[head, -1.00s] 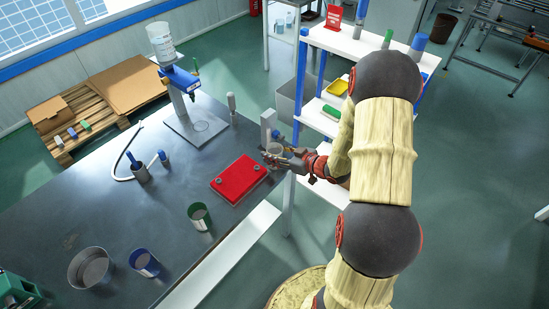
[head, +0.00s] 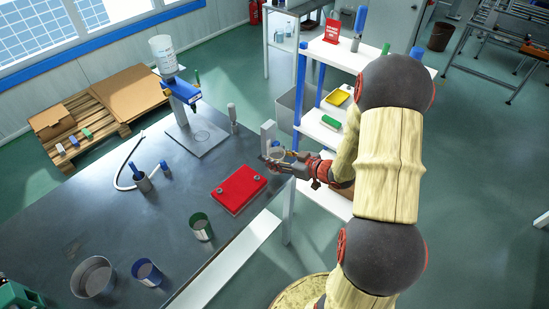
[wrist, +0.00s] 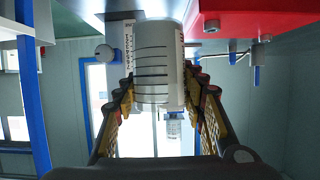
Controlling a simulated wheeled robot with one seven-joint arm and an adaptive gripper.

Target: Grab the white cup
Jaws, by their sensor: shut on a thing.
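The white cup (wrist: 158,62) is a pale cylinder with dark graduation lines. It fills the space between the two fingers in the wrist view. My gripper (wrist: 158,92) is shut on it, one finger on each side. In the head view my gripper (head: 271,161) is at the table's right corner with the cup (head: 278,153) in its fingers, close to a white upright block (head: 268,134). Whether the cup's base touches the table cannot be told.
A red plate (head: 239,189) with knobs lies just left of my gripper. A green cup (head: 201,228), a blue cup (head: 147,273) and a grey bowl (head: 93,277) stand on the dark table (head: 75,210). A white shelf unit (head: 335,52) stands close behind my gripper.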

